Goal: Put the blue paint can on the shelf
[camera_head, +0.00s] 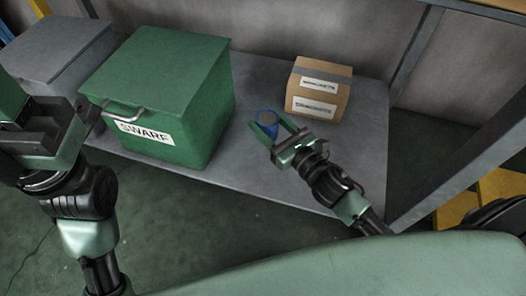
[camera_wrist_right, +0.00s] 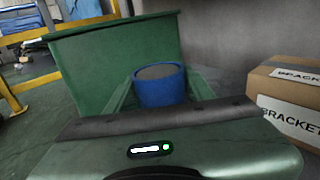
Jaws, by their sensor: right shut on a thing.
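The blue paint can (camera_head: 267,117) has a grey top and is upright between the fingers of my right gripper (camera_head: 271,128), which is shut on it. In the right wrist view the can (camera_wrist_right: 160,85) sits between the two green fingers (camera_wrist_right: 160,98). The can is over the grey shelf (camera_head: 365,120), between the green bin and the cardboard box; I cannot tell whether its base touches the shelf. My left gripper (camera_head: 45,130) is at the left edge, in front of the shelf and away from the can. Its fingers do not show clearly.
A green SWARF bin (camera_head: 205,110) stands on the shelf left of the can, and a cardboard box (camera_head: 320,85) stands behind it to the right. A grey box (camera_head: 60,45) is at far left. A shelf post (camera_head: 460,155) rises at right. Bare shelf lies right of the can.

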